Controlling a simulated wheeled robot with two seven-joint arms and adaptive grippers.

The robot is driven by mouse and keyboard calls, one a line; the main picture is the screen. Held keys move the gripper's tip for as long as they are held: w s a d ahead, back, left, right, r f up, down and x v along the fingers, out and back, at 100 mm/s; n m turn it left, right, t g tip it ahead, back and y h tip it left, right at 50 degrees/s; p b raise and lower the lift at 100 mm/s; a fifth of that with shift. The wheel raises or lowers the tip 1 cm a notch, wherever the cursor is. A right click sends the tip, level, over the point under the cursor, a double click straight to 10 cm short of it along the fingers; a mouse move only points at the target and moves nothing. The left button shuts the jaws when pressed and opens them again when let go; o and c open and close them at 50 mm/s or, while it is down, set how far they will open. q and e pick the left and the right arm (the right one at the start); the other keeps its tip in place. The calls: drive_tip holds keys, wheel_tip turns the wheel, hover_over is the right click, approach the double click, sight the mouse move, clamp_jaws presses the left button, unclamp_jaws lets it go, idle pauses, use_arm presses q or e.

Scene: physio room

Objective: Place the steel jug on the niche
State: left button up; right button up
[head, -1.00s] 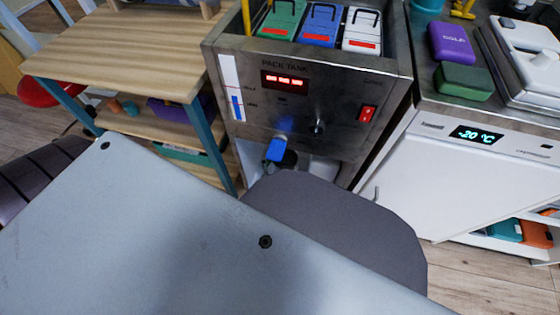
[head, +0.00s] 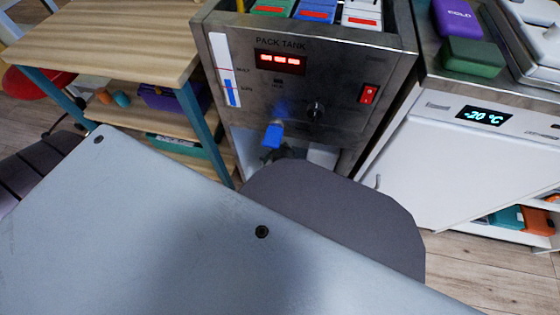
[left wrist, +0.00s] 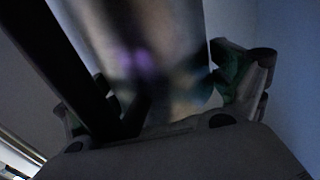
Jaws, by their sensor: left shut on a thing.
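The steel jug (left wrist: 160,45) fills the upper middle of the left wrist view, shiny, close and blurred. My left gripper (left wrist: 158,100) is shut on it, with a finger on each side. A dark bar, which may be its handle, crosses on the left. In the head view the niche (head: 242,150) is the pale recess low in the front of the pack tank (head: 345,130), under the blue tap (head: 272,135). My grey arm covers its lower part and hides the jug and most of the gripper. My right gripper is not in view.
A wooden shelf unit (head: 100,45) with teal legs stands left of the tank. A white freezer (head: 440,165) stands at the right, with a purple pack (head: 458,17) and a green pack (head: 473,57) on top. Floor shows at the lower right.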

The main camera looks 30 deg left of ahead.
use_arm(q)
drive_tip(key=shift+f, duration=0.35)
drive_tip(key=shift+f+b, duration=0.2)
drive_tip(key=shift+b, duration=0.1)
drive_tip(key=shift+f+b, duration=0.85)
drive_tip(key=shift+f, duration=0.8)
drive_tip(key=o, duration=1.2)
